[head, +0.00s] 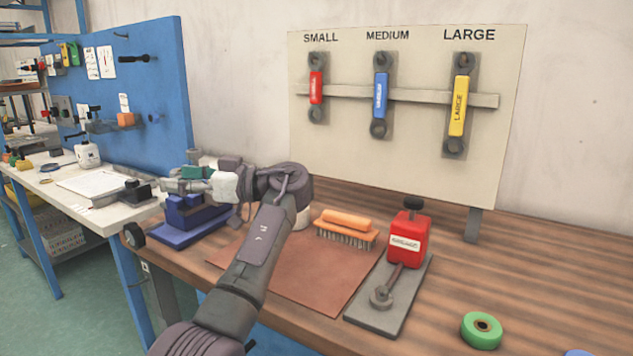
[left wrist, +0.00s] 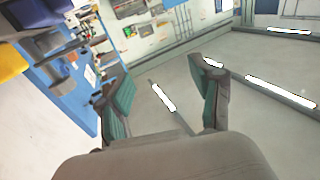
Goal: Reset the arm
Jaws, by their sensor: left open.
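My left arm reaches up from the lower middle of the head view. Its gripper (head: 172,179) points left, above the blue vise-like block (head: 185,222) at the left end of the wooden bench. In the left wrist view the gripper (left wrist: 165,95) shows two teal-padded fingers spread apart with nothing between them. Behind the fingers are the pale wall and ceiling lights, tilted. My right gripper is in neither view.
The wooden bench (head: 560,285) holds a leather sheet (head: 318,285), an orange brush (head: 347,227), a red device (head: 408,238) on a grey plate and a green roll (head: 481,330). A board (head: 410,180) with small, medium and large tools stands behind. A blue pegboard (head: 160,90) is at left.

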